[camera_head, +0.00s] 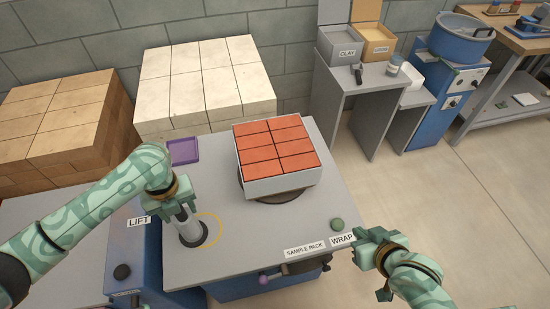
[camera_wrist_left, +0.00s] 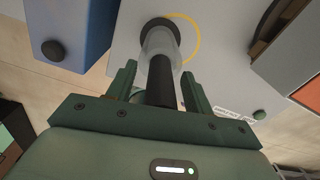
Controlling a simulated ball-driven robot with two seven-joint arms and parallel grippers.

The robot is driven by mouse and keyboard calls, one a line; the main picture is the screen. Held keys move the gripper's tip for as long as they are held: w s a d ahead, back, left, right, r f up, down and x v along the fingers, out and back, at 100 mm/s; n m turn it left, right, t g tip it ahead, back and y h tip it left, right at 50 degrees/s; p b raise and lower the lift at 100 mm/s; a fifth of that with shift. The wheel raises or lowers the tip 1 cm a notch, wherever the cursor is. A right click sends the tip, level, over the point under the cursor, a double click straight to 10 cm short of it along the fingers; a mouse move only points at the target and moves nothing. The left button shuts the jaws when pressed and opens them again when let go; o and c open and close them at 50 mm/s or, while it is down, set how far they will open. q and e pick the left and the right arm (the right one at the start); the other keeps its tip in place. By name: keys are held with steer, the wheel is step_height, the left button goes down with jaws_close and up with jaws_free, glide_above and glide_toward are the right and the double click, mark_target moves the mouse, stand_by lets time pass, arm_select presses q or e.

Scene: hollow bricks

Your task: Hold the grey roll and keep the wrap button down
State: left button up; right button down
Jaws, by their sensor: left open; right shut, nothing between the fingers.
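The grey roll (camera_head: 187,228) stands upright on the table at its left side, beside a yellow ring marking. It also shows in the left wrist view (camera_wrist_left: 160,42), pale and translucent, with a dark shaft running toward my palm. My left gripper (camera_head: 178,203) is open, with its fingers on either side of the roll's shaft. The green wrap button (camera_head: 337,224) sits at the table's front right, by the WRAP label (camera_head: 342,240). It also shows in the left wrist view (camera_wrist_left: 259,115). My right gripper (camera_head: 362,243) is shut and empty, just right of the label and apart from the button.
A pack of red bricks (camera_head: 252,160) sits on a dark turntable (camera_head: 283,197) mid-table. A purple tray (camera_head: 183,151) lies at the back left. Stacks of pale bricks (camera_head: 205,85) and tan bricks (camera_head: 55,120) stand behind. A blue LIFT unit (camera_head: 130,255) is at left.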

arm_select(q)
step_height(320, 180, up, 12)
steer(key=shift+f, duration=0.1)
stand_by(0.7)
